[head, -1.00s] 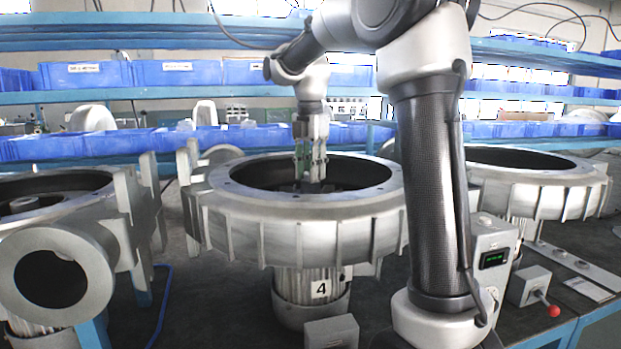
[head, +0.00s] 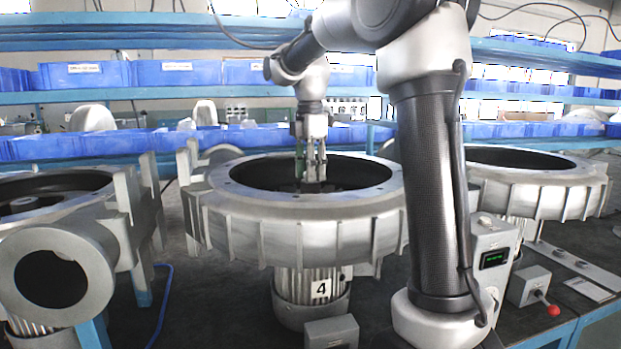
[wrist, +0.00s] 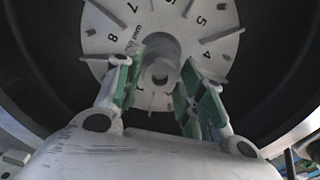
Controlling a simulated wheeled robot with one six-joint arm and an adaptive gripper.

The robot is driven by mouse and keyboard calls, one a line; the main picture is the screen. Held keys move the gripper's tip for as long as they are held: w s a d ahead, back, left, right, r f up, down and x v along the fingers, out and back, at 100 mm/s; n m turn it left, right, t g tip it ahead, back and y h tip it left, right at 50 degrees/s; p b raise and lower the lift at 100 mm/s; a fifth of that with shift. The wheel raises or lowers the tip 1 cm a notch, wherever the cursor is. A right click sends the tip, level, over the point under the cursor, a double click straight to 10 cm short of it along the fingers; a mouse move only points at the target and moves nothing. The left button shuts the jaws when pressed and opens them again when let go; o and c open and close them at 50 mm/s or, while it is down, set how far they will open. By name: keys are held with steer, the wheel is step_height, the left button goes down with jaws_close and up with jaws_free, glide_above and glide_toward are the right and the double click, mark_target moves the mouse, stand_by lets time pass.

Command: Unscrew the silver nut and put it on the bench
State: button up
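My gripper (head: 312,180) points straight down into the open round housing of blower 4 (head: 300,215) in the head view. In the wrist view its two green-padded fingers (wrist: 160,92) stand apart, one on each side of the middle of a pale numbered disc (wrist: 185,28). A grey round hub with a silver end piece (wrist: 160,73) shows between and beyond the fingertips. I cannot clearly tell the silver nut from the shaft end there. No contact between fingers and hub is visible. In the head view the housing's rim hides the hub.
Other open housings stand left (head: 60,195) and right (head: 530,175). A grey control box with a red-knobbed lever (head: 535,288) is at the right. Blue bins (head: 85,75) line the shelves behind.

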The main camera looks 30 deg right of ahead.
steer(key=m, duration=0.9)
steer(key=shift+m, duration=0.3)
steer(key=m, duration=0.5)
steer(key=shift+m, duration=0.3)
steer(key=m, duration=0.5)
steer(key=shift+m, duration=0.3)
steer(key=c, duration=0.8)
steer(key=n, duration=0.3)
steer(key=shift+n, duration=0.4)
steer(key=shift+c, duration=0.2)
steer(key=n, duration=0.3)
steer(key=shift+n, duration=0.3)
steer(key=n, duration=0.5)
steer(key=shift+n, duration=0.3)
steer(key=n, duration=0.5)
steer(key=shift+n, duration=0.3)
steer(key=n, duration=0.6)
steer(key=shift+n, duration=0.4)
